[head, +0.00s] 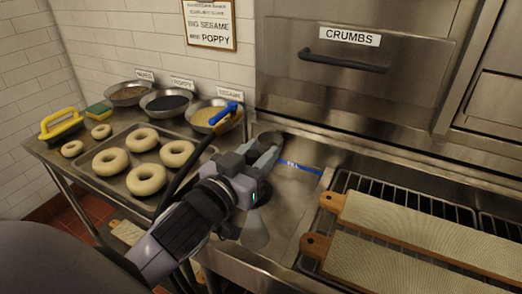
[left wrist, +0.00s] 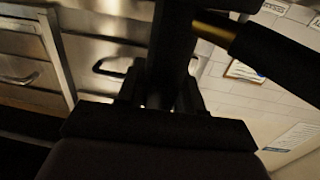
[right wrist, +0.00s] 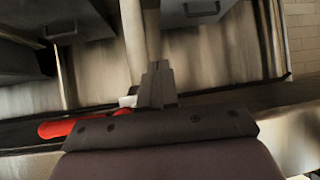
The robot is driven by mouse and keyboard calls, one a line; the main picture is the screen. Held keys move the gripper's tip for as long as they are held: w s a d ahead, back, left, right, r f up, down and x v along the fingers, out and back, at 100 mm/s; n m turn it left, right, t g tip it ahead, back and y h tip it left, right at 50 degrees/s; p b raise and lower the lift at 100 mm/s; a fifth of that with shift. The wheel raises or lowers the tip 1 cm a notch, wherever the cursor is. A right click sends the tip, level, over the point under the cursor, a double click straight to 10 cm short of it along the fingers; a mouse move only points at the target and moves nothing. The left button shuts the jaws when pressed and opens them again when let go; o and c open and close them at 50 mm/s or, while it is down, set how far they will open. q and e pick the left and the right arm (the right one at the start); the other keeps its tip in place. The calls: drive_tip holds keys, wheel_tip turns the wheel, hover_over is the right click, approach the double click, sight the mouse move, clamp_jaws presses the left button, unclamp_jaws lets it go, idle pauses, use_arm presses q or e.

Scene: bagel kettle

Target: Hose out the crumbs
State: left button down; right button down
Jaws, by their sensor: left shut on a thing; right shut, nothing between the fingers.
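The drawer labelled CRUMBS (head: 350,68) is shut in the steel front at the back, with a dark bar handle. My left gripper (head: 268,150) is in front of and below it, over the steel counter. It is shut on a dark part that I take to be the hose's spray handle (left wrist: 172,45); the fingers hide much of it. A black hose (head: 188,172) with a brass fitting (head: 226,124) and blue lever (head: 226,112) runs beside the gripper. The brass fitting also shows in the left wrist view (left wrist: 212,32). My right gripper (right wrist: 157,85) is shut and empty. No crumbs are distinguishable.
A tray (head: 112,180) of bagels and several topping bowls (head: 167,103) stand at left, beside a yellow-handled tool (head: 60,124). Long boards (head: 430,232) lie over the rack (head: 400,198) at right. A red cylinder (right wrist: 85,125) is beside my right gripper.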

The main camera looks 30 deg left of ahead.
use_arm(q)
drive_tip(key=shift+s, duration=1.05)
idle(0.4)
drive_tip(key=shift+d+f, duration=0.8)
drive_tip(key=shift+d, duration=0.35)
drive_tip(key=shift+s, duration=0.15)
drive_tip(key=shift+s, duration=0.1)
